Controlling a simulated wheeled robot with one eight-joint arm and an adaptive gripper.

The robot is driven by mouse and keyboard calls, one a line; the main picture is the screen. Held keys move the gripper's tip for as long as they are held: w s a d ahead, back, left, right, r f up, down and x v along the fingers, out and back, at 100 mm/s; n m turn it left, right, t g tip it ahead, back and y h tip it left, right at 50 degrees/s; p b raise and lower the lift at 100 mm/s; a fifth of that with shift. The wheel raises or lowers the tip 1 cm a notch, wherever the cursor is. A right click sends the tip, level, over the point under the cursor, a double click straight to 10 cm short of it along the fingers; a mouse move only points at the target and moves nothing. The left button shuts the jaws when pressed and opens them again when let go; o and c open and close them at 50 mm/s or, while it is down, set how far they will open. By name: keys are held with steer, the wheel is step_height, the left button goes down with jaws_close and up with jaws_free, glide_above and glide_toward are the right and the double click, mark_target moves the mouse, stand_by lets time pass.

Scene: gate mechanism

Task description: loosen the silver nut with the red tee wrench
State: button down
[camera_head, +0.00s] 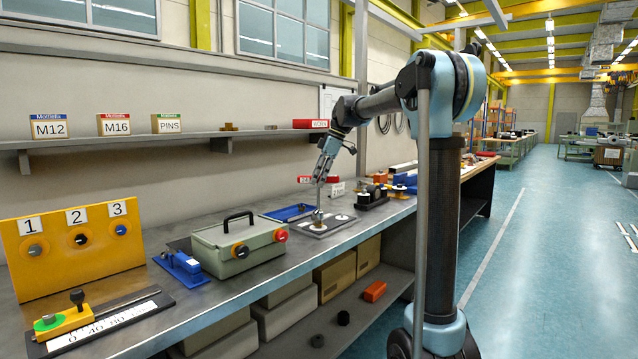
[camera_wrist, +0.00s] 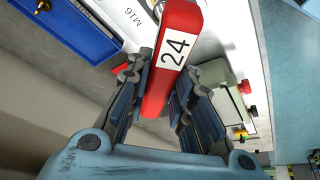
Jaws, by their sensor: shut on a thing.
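The red tee wrench has a bar handle (camera_wrist: 181,22) with a white 24 label in the wrist view. In the head view its handle (camera_head: 305,180) is held across my gripper (camera_head: 321,174), and its thin shaft hangs down, roughly upright. My gripper (camera_wrist: 168,78) is shut on the handle, with a finger on each side. The shaft's lower end meets a small silver part, seemingly the silver nut (camera_head: 317,215), above a dark plate (camera_head: 311,232) on the bench. I cannot tell whether the socket is seated on the nut. In the wrist view the handle hides most of that area.
A blue tray (camera_head: 286,213) lies behind the plate. Dark round fixtures (camera_head: 371,195) stand to the right. A shelf (camera_head: 170,143) runs along the wall above. The bench front edge is clear.

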steer(key=shift+r, duration=2.85)
